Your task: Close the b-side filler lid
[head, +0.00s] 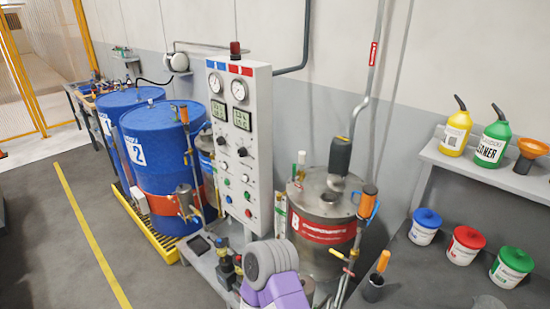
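The steel tank (322,258) with a red "B" component label (322,229) stands right of the control panel. A dark cylindrical unit (341,155) stands upright on its top. A small silver fitting (336,183) sits below that unit on the tank top. I cannot clearly tell which part is the filler lid, or whether it is open. A grey and purple part of my own arm shows at the bottom centre, in front of the tank's lower left. Neither gripper's fingers show.
The grey control panel (257,150) with gauges stands just left of the tank. Blue drums (158,160) stand further left on a yellow pallet (158,240). An orange-handled valve (368,201) juts from the tank's right side. A shelf (465,165) with bottles is at the right.

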